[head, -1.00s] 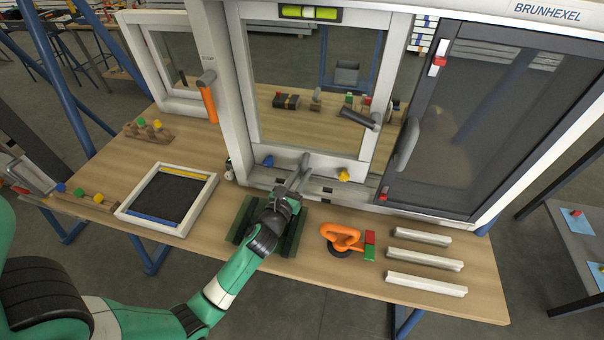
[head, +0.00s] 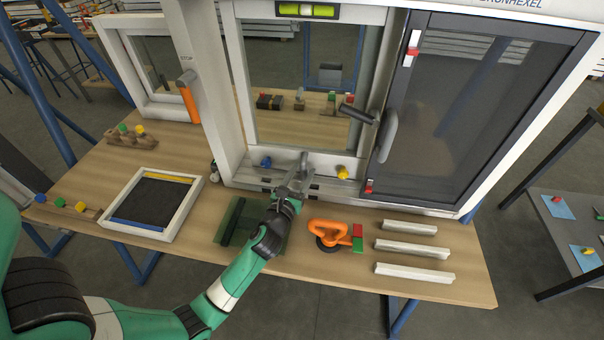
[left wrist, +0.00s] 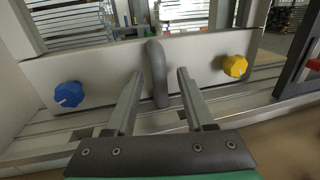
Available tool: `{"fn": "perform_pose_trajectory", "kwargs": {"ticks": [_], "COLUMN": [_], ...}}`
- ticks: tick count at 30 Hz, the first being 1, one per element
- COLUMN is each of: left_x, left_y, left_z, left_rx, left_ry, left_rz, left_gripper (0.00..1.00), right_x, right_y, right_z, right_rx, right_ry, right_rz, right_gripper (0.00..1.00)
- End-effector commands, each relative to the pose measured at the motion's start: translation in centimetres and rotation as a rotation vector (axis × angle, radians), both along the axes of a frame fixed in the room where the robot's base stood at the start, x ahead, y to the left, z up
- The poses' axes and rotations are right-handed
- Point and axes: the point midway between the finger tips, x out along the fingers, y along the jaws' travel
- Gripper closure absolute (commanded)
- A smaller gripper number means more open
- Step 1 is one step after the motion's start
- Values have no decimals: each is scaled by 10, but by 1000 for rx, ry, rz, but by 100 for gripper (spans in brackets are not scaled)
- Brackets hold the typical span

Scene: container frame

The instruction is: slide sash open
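A white window frame stands on the bench, with a white-framed glass pane (head: 300,80) at its left. The white bottom rail (head: 325,168) of this pane carries a grey bent handle (left wrist: 158,75), a blue knob (head: 265,163) and a yellow knob (head: 342,172). A dark-framed panel (head: 470,110) with a grey pull (head: 387,137) is on the right. My left gripper (head: 298,183) is at the grey bent handle. In the left wrist view its fingers (left wrist: 159,74) are apart, one on either side of the handle, with gaps visible. My right gripper is not in view.
An orange suction lifter (head: 327,232) and several white bars (head: 415,273) lie to the right. A shallow framed tray (head: 185,215) is at left. A side window has an orange handle (head: 190,104).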

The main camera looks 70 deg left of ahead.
Motion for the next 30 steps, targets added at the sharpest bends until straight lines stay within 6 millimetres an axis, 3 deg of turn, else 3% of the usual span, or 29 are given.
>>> {"fn": "perform_pose_trajectory", "kwargs": {"ticks": [9, 22, 30], "left_x": [-5, -70, -83], "left_y": [-6, -71, -82], "left_z": [0, -1, 0], "left_rx": [-1, -1, 1], "left_ry": [1, 4, -1], "left_rz": [-2, -4, 0], "left_gripper": [47, 47, 47], "right_x": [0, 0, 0], "right_y": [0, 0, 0], "right_z": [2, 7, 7], "right_rx": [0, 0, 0], "right_ry": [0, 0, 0], "right_rz": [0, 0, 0], "right_gripper": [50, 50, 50]}}
